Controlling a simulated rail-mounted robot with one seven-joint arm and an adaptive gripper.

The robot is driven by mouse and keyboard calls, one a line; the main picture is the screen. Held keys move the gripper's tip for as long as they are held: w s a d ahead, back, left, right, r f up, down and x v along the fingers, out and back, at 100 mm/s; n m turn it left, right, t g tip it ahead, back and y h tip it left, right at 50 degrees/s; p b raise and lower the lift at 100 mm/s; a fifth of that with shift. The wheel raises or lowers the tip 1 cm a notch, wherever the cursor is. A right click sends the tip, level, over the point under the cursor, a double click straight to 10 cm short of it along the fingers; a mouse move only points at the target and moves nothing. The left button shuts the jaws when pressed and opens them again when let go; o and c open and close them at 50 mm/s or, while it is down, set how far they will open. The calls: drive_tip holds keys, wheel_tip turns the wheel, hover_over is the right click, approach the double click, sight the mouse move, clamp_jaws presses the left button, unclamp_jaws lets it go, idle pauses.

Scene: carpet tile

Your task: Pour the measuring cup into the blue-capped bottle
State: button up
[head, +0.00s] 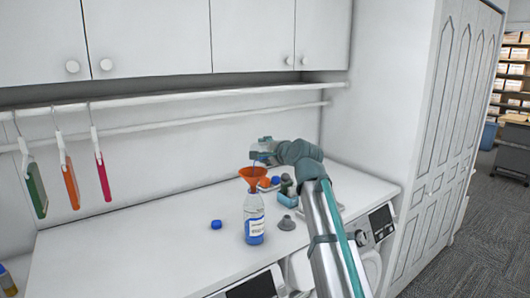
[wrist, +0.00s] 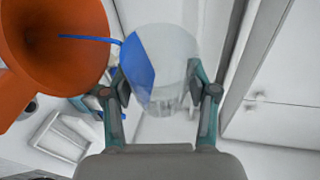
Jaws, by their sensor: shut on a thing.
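My gripper (head: 281,152) is shut on the clear measuring cup (head: 261,147), above the counter. The wrist view shows the cup (wrist: 178,62) between both fingers (wrist: 162,88), tilted, with blue liquid at its funnel side. A thin blue stream (wrist: 88,38) runs from the cup's lip into the orange funnel (wrist: 40,50). In the head view the funnel (head: 252,172) sits in the neck of the clear bottle (head: 254,210). The bottle stands upright, has a white label and holds blue liquid at the bottom. A blue cap (head: 216,225) lies on the counter left of it.
A grey cone-shaped item (head: 287,223) stands right of the bottle. A light-blue container (head: 287,199) and small items are behind it. A hanging rail (head: 170,117) crosses the wall. The left of the white counter (head: 130,240) is mostly clear.

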drive_tip(key=shift+s+a+f+n+t+b, duration=0.1)
drive_tip(key=shift+s+f+n+t+b, duration=0.1)
drive_tip(key=shift+n+t+b, duration=0.55)
idle(1.7)
drive_tip(key=shift+s+a+r+n+t+b, duration=0.2)
drive_tip(key=shift+n+b, duration=0.4)
drive_tip(key=shift+b, duration=0.5)
drive_tip(key=shift+s+a+r+n+t+b, duration=0.2)
drive_tip(key=shift+n+b, duration=0.35)
drive_tip(key=shift+b, duration=0.55)
idle(3.3)
